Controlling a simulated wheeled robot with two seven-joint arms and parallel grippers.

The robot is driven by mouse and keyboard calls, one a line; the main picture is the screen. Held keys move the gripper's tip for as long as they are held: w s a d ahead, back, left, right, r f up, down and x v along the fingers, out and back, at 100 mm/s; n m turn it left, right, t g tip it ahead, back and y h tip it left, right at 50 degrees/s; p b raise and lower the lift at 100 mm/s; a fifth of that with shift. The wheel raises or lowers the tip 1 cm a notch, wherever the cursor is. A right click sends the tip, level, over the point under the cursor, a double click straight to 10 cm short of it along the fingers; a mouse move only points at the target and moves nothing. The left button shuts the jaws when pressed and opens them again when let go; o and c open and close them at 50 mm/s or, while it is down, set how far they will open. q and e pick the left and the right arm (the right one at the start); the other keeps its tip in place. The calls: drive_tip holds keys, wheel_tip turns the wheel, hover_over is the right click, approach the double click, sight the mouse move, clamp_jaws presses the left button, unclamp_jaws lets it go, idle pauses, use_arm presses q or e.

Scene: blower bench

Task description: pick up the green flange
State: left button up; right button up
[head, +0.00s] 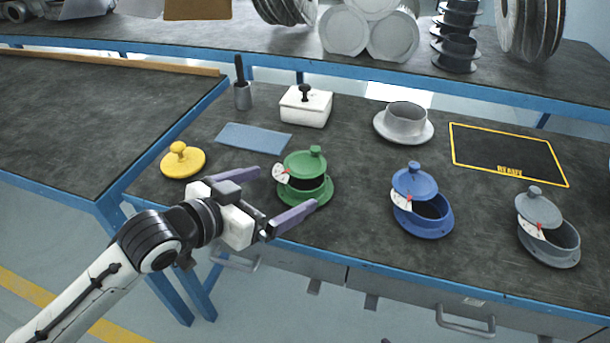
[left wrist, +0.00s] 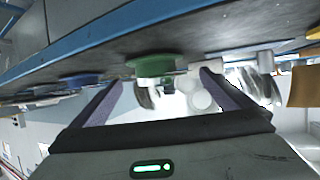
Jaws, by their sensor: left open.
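The green flange (head: 318,196) stands upright near the front edge of the bench. A green knobbed lid (head: 304,163) sits tilted on its top, with a white and red tag at its left. My left gripper (head: 287,186) is open and empty, its two purple-grey fingers pointing at the flange from the front left, one toward each side. I cannot tell whether either finger touches it. In the left wrist view the green flange (left wrist: 155,66) shows ahead, between the spread fingers of the left gripper (left wrist: 161,76). My right gripper is in neither view.
A blue flange (head: 430,222) and a grey flange (head: 560,245), both with tilted lids, stand to the right. A yellow lid (head: 183,162), blue mat (head: 254,137), white box (head: 306,108), light grey flange (head: 405,122) and black "READY" mat (head: 508,152) lie around and behind.

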sight(304, 177)
use_arm(q)
drive_tip(key=x, duration=0.3)
drive_tip(key=shift+s+d, duration=0.15)
drive_tip(key=shift+d, duration=0.05)
drive_tip(key=x, duration=0.2)
drive_tip(key=b+x, duration=0.1)
drive_tip(key=x, duration=0.1)
drive_tip(key=shift+s+d+r, duration=0.1)
drive_tip(key=shift+d+r, duration=0.05)
drive_tip(key=shift+d, duration=0.15)
drive_tip(key=shift+w+d, duration=0.3)
drive_tip(key=shift+w, duration=0.15)
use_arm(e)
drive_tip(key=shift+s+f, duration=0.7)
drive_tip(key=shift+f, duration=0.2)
use_arm(q)
drive_tip(key=c, duration=0.9)
drive_tip(key=shift+c, duration=0.9)
